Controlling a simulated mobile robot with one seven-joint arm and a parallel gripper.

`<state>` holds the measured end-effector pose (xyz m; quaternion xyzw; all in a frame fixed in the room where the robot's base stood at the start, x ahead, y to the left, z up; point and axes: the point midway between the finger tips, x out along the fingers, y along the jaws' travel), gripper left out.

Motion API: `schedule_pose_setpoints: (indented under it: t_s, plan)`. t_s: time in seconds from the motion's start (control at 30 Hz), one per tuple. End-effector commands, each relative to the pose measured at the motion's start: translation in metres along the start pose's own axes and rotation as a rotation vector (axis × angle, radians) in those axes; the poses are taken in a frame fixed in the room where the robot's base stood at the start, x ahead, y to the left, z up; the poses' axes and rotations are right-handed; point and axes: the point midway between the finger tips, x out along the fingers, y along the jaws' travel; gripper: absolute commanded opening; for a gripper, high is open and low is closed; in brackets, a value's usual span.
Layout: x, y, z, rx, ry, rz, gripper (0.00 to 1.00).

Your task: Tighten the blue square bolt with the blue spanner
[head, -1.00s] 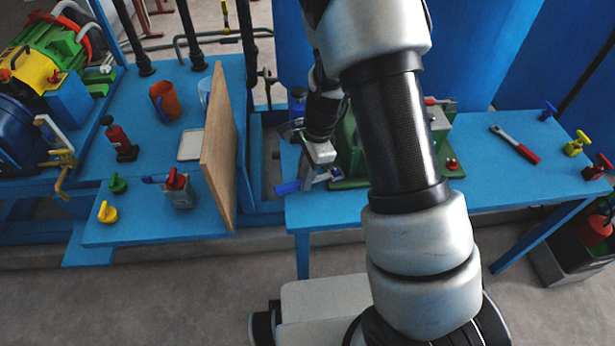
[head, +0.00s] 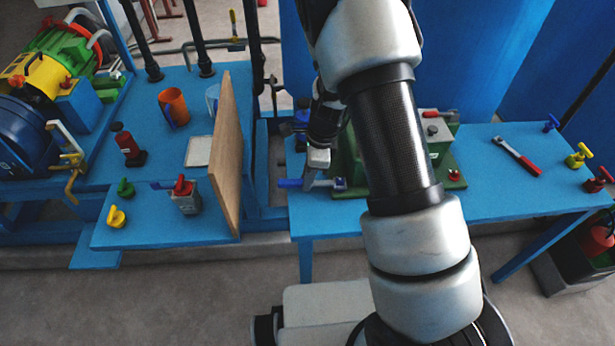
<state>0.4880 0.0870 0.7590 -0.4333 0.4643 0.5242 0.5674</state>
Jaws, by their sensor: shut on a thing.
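The blue spanner (head: 290,183) lies roughly level above the left end of the right-hand table, its blue handle pointing left and its grey shaft running right. My gripper (head: 309,178) comes down from above and is shut on the spanner just right of the blue handle. The spanner's head end (head: 338,184) is beside the left front edge of the green machine (head: 352,160). I cannot make out the blue square bolt separately, nor tell whether the head is seated on it. My arm hides much of the green machine.
A red-handled wrench (head: 518,157) lies on the right-hand table (head: 480,190). A yellow valve knob (head: 578,156) and others stand at its right end. An upright wooden board (head: 228,155) stands left of my gripper, on the left table's edge.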

Motion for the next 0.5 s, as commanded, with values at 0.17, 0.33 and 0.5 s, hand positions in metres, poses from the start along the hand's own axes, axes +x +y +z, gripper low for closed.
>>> schedule_pose_setpoints:
  t_s: [0.17,0.33,0.5]
  plan:
    - [-0.005,-0.001,0.000,0.000,0.001,-0.003,0.00]
    - [-0.012,-0.001,0.001,-0.001,0.001,-0.002,0.00]
    - [-0.018,-0.001,0.003,-0.001,0.001,-0.001,0.00]
